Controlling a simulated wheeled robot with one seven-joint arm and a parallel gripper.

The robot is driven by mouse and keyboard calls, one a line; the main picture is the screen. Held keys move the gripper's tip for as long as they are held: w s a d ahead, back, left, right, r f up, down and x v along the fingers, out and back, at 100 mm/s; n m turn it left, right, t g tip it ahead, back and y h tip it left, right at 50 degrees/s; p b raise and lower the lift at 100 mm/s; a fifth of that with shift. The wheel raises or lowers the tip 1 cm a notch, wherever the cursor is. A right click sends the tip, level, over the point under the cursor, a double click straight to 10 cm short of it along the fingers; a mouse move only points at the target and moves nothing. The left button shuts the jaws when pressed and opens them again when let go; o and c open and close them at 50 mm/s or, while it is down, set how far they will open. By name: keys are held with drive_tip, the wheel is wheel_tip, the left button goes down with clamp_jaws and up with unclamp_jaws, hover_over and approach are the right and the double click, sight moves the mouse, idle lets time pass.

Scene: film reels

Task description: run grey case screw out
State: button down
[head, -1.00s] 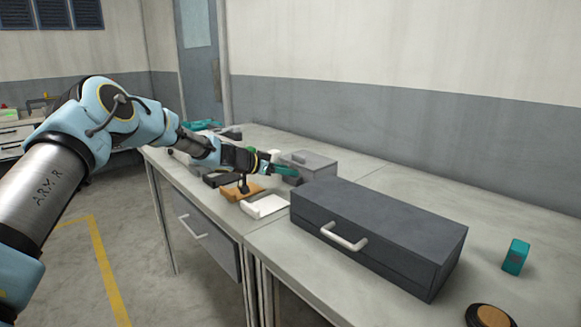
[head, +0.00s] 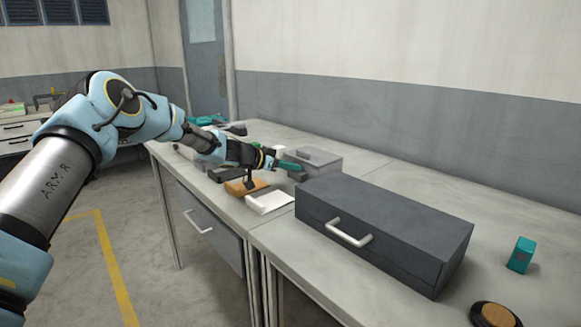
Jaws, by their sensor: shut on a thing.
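The grey case (head: 319,158) is a small light-grey box with a raised handle on its lid, on the far part of the bench. My gripper (head: 274,163) is beside its left front side, shut on a slim teal tool (head: 289,166). The tool lies roughly level and points right, toward the case's front. I cannot tell whether its tip touches the case. No screw can be made out at this size. The dark grey box nearby partly hides the case's lower right part.
A large dark grey box (head: 395,215) with a white handle stands in front of the case. A white tray (head: 270,202) and a brown block (head: 243,187) lie below my gripper. A teal block (head: 521,255) and a round black-and-brown thing (head: 494,314) lie right. The bench along the wall is clear.

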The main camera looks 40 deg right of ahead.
drive_tip(key=shift+f+b, duration=0.2)
drive_tip(key=shift+b, duration=0.7)
drive_tip(key=shift+f+t+b, duration=0.1)
drive_tip(key=shift+t+b, duration=0.2)
drive_tip(key=shift+b, duration=0.25)
drive_tip(key=b, duration=0.3)
drive_tip(key=shift+f+n, duration=0.15)
drive_tip(key=shift+n, duration=0.25)
drive_tip(key=shift+s+t+b, duration=0.1)
drive_tip(key=shift+t+b, duration=0.2)
drive_tip(key=shift+b, duration=0.7)
drive_tip(key=n+t+b, duration=0.1)
drive_tip(key=b, duration=0.5)
drive_tip(key=shift+s+n+t, duration=0.15)
drive_tip(key=shift+n+t, duration=0.15)
drive_tip(key=shift+t, duration=0.1)
drive_tip(key=n+t+b, duration=0.1)
drive_tip(key=b, duration=0.2)
drive_tip(key=shift+s+t+b, duration=0.15)
drive_tip(key=shift+t+b, duration=0.15)
drive_tip(key=shift+b, duration=0.1)
drive_tip(key=shift+r+n+b, duration=0.2)
drive_tip(key=shift+n+b, duration=0.1)
drive_tip(key=shift+s+r+n+t+y+b, duration=0.2)
drive_tip(key=shift+n+t+y+b, duration=0.1)
drive_tip(key=shift+n+t+b, duration=0.25)
drive_tip(key=shift+n+t, duration=0.55)
drive_tip(key=shift+t, duration=0.2)
